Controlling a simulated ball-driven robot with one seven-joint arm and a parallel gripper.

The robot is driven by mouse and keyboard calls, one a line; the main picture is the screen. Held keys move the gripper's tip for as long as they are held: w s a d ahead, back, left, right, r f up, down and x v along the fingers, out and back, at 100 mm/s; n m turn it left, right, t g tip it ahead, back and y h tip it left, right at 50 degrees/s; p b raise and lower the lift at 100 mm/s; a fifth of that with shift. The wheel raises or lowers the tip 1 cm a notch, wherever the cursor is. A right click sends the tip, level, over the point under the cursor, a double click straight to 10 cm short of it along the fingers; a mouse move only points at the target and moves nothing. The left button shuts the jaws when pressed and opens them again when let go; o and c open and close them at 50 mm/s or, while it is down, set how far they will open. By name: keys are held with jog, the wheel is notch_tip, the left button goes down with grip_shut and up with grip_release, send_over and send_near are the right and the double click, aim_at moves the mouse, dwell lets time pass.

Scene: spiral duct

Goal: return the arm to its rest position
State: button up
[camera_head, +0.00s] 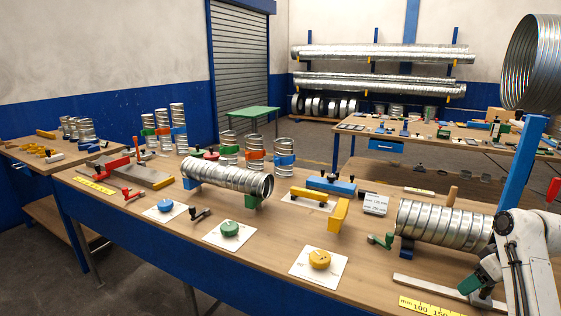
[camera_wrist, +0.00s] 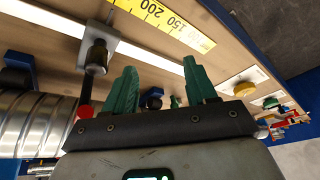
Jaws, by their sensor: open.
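My gripper (camera_wrist: 160,84) shows its two green fingers in the wrist view, spread apart with nothing between them. In the head view my gripper (camera_head: 474,284) is at the lower right, above the front right part of the wooden workbench (camera_head: 150,222), beside my white arm. A ribbed metal duct (camera_head: 440,222) lies on a support just behind and left of it. The same duct shows at the left edge of the wrist view (camera_wrist: 30,125). A metal rail (camera_head: 440,292) with a dark clamp lies close by the fingers; the clamp (camera_wrist: 97,55) shows in the wrist view.
Another duct (camera_head: 228,178) lies mid-bench. Blue (camera_head: 165,206), green (camera_head: 230,229) and yellow (camera_head: 319,260) knobs sit on white plates along the front. A blue post (camera_head: 521,165) and a large hanging duct (camera_head: 533,64) stand at the right. A yellow ruler (camera_head: 430,306) lies at the front edge.

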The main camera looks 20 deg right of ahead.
jog(key=s+a+f, duration=0.1)
jog(key=a+f, duration=0.4)
jog(key=a, duration=0.3)
jog(key=s+a+f+g+y, duration=0.1)
jog(key=a+f, duration=0.3)
jog(key=a, duration=0.4)
jog(key=a+f, duration=0.5)
jog(key=a, duration=0.3)
jog(key=s+a+f+g, duration=0.1)
jog(key=s+a+f, duration=0.1)
jog(key=s+a, duration=0.3)
jog(key=s+a+f+g+h, duration=0.1)
jog(key=s+a, duration=0.5)
jog(key=s, duration=0.8)
jog(key=shift+f+h, duration=0.3)
jog(key=shift+f, duration=0.25)
